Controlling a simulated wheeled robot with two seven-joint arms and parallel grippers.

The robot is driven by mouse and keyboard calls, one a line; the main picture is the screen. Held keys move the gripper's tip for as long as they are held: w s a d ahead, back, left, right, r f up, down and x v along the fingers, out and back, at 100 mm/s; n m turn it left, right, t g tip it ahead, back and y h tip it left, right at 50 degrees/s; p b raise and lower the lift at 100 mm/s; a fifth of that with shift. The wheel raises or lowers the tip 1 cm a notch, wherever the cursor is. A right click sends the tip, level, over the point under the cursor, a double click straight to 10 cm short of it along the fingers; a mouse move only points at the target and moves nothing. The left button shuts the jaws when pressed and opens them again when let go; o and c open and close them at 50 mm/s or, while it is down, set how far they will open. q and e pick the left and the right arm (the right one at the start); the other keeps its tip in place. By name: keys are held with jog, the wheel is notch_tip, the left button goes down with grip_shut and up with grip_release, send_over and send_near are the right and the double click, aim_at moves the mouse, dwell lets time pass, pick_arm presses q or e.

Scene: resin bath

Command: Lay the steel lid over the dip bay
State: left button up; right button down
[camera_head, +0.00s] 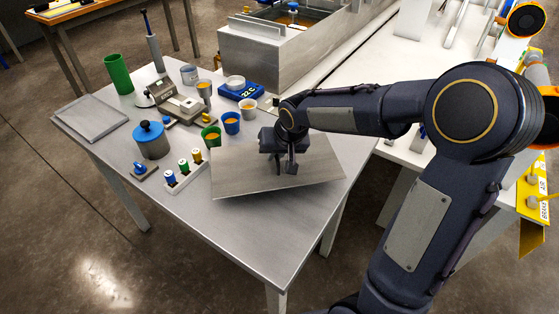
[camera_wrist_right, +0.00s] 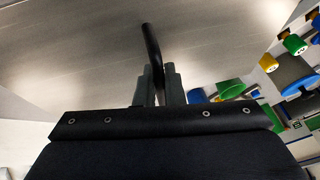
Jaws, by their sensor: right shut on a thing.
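The steel lid (camera_head: 240,184) is a flat grey sheet over the front right of the steel table. I cannot tell whether it touches the table. My right gripper (camera_head: 285,160) is above its middle, shut on the lid's dark handle. In the right wrist view the lid (camera_wrist_right: 80,62) fills the upper left, and the gripper fingers (camera_wrist_right: 155,85) close around the black handle (camera_wrist_right: 152,48). A grey steel bath housing (camera_head: 262,55) stands behind the table; its open top, which looks like the dip bay, shows partly at the upper edge. My left gripper is not in view.
The steel table (camera_head: 255,235) carries orange-filled cups (camera_head: 231,122), a blue scale (camera_head: 241,91), a blue-lidded pot (camera_head: 151,140), a bottle rack (camera_head: 186,176), a green cylinder (camera_head: 118,74) and a tray (camera_head: 90,118). Its front is clear. A white counter (camera_head: 360,60) stands behind right.

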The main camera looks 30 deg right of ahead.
aim_at(282, 162)
jog(key=shift+w+d+f, duration=0.35)
jog(key=shift+d+f, duration=0.2)
jog(key=shift+f, duration=0.15)
jog(key=f, duration=0.4)
jog(key=shift+w+d+f, duration=0.1)
jog(key=shift+w+d, duration=0.1)
jog(key=shift+d, duration=0.2)
jog(key=c, duration=2)
grip_release()
jog(key=shift+f, duration=0.15)
jog(key=o, duration=0.5)
jog(key=shift+c, duration=0.2)
